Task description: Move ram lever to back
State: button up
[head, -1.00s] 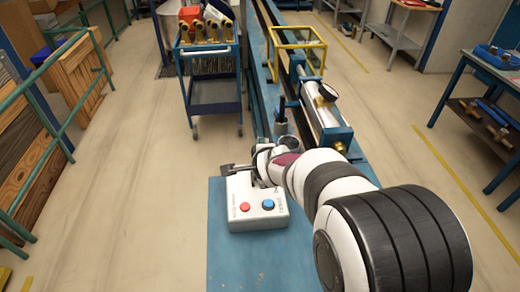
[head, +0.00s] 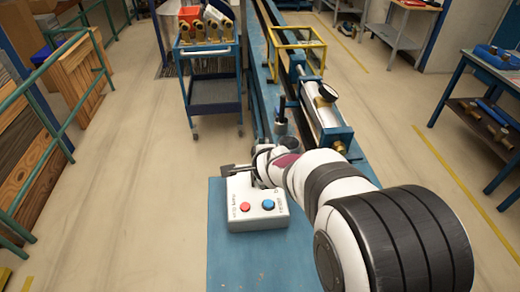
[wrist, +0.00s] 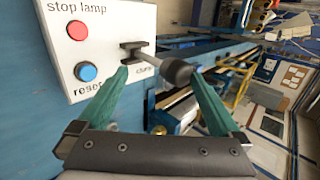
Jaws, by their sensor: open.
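A small lever with a black knob (wrist: 177,71) sticks out from a white control box (wrist: 112,18) in the wrist view. The small label beside its black base is hard to read and looks like "clamp"; I cannot tell for sure whether this is the ram lever. My gripper (wrist: 160,74) is open, its two green fingers on either side of the lever, with the knob between them and no clear grip. In the head view the control box (head: 256,212) stands on the blue bench end, and my wrist hides the lever.
The box carries a red button (wrist: 82,29) and a blue button (wrist: 86,71). A long blue bench (head: 224,262) runs away, with a silver cylinder (head: 321,104) and a yellow frame (head: 300,47). A blue trolley (head: 214,92) stands at left.

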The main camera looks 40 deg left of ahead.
jog(key=shift+w+v, duration=0.25)
jog(key=shift+v, duration=1.35)
jog(key=shift+r, duration=0.2)
jog(key=s+d+r+n+g+h, duration=0.1)
jog(key=s+d+h, duration=0.1)
jog(key=d, duration=1)
jog(key=s+d+r+g+h, duration=0.1)
jog(key=s+d+r+h, duration=0.15)
jog(key=d, duration=1.05)
jog(key=s+d+f+n+g, duration=0.1)
jog(key=s+d+g, duration=0.1)
jog(key=s+d, duration=0.4)
jog(key=s+d+f+n+g, duration=0.1)
jog(key=s+d, duration=0.5)
jog(key=s, duration=0.6)
jog(key=shift+n+g, duration=0.3)
jog(key=shift+g, duration=0.3)
